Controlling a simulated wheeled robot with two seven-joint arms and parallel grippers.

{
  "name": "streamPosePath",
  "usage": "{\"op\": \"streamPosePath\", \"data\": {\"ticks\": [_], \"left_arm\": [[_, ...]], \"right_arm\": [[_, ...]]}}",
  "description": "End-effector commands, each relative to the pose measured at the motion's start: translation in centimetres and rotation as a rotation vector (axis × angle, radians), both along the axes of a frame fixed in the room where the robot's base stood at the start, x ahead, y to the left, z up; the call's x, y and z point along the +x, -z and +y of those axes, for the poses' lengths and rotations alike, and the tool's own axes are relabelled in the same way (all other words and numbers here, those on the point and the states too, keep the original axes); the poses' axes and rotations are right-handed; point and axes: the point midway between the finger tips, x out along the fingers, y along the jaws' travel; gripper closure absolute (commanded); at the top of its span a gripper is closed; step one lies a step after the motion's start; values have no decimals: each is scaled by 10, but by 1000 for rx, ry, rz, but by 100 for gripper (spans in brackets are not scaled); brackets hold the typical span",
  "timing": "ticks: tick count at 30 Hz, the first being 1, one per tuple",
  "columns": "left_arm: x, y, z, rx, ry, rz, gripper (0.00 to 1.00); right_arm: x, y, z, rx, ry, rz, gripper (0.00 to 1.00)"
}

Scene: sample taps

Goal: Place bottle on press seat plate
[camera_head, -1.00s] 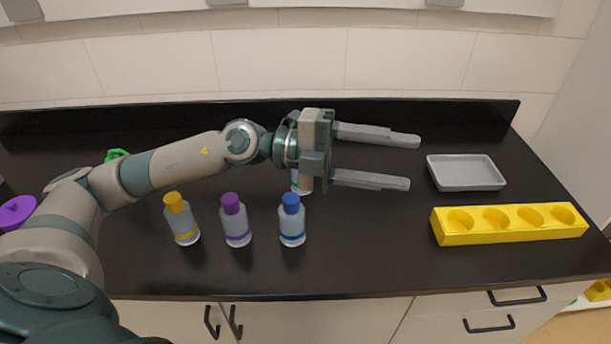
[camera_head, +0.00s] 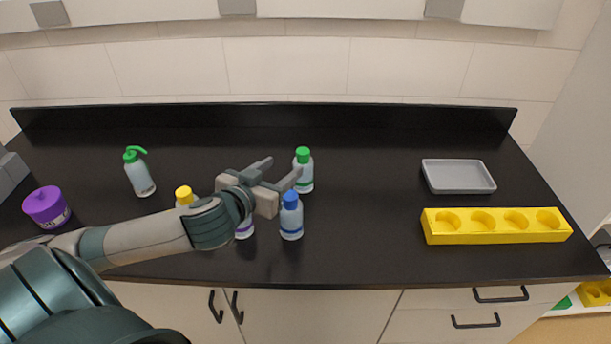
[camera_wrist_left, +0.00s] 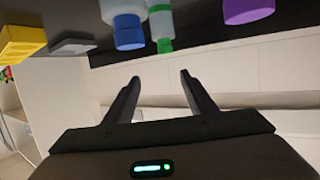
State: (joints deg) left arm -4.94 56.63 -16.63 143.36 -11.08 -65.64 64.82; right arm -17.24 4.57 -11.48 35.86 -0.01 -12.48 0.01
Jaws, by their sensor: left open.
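Several capped bottles stand upright on the black counter: a blue-capped bottle (camera_head: 291,218), a green-capped bottle (camera_head: 304,170) behind it, a purple-banded bottle (camera_head: 244,230) and a yellow-capped bottle (camera_head: 185,195), the last two partly hidden by my arm. My left gripper (camera_head: 280,170) is open and empty, with its fingers pointing toward the back, near the blue-capped and green-capped bottles. In the left wrist view, the open fingers (camera_wrist_left: 159,77) have nothing between them; the blue cap (camera_wrist_left: 129,38) and green cap (camera_wrist_left: 161,44) hang inverted above. I cannot identify a press seat plate.
A yellow block with several round holes (camera_head: 497,238) and a grey tray (camera_head: 458,177) are at the right. A green-topped wash bottle (camera_head: 140,175), a purple jar (camera_head: 46,208) and a grey object (camera_head: 10,174) are at the left. The centre right counter is clear.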

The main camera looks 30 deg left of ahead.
Motion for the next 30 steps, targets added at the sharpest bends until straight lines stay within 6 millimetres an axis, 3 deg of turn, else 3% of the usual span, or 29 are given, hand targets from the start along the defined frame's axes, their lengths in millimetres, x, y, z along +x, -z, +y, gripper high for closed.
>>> {"op": "streamPosePath", "data": {"ticks": [4,17,30], "left_arm": [[-11,13,9,-16,-43,58,49],[-10,16,10,-15,-46,60,49],[10,26,13,-14,-44,55,49]], "right_arm": [[-3,-1,-1,-2,0,7,69],[-3,2,-1,-1,0,7,69],[-3,43,0,-1,0,7,69]]}}
